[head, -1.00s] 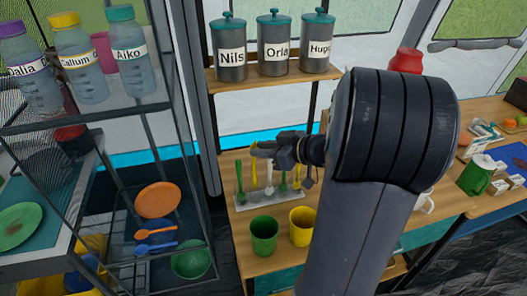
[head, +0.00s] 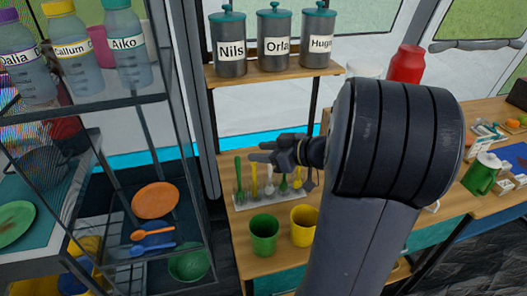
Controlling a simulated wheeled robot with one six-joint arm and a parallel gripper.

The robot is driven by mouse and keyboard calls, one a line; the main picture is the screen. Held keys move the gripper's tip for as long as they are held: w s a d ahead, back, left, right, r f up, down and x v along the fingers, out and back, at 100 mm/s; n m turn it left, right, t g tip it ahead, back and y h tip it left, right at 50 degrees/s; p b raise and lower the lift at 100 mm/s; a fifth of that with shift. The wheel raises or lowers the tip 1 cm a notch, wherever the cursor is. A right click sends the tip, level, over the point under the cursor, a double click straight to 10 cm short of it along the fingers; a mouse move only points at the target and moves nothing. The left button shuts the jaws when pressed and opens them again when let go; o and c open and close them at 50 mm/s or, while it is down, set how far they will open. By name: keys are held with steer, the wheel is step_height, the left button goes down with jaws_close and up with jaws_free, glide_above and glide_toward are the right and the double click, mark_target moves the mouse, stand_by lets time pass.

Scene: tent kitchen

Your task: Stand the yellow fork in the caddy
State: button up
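The caddy (head: 272,210) is a pale, slotted rack on the wooden counter, with several upright utensils in a row. A yellow utensil (head: 254,178) stands towards its left end, just below my gripper's fingers; it may be the yellow fork, but its head is too small to tell. Another yellow utensil (head: 298,178) stands further right, partly behind my wrist. My gripper (head: 258,151) is above the caddy's left half, pointing left. Its fingers look spread apart with nothing between them.
A green cup (head: 264,238) and a yellow cup (head: 303,228) stand in front of the caddy. Labelled canisters (head: 273,45) stand on a shelf above. At left, a rack holds bottles, an orange plate (head: 155,200) and spoons. My arm hides the counter's middle.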

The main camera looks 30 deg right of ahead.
steer(key=shift+o, duration=0.9)
steer(key=b+v, duration=0.1)
steer(key=v, duration=1)
steer(key=shift+w, duration=0.1)
steer(key=r+p+x, duration=0.1)
steer(key=p+x, duration=0.2)
steer(key=x, duration=0.7)
steer(key=shift+w+a, duration=0.25)
steer(key=shift+w, duration=0.05)
steer(key=shift+f, duration=0.25)
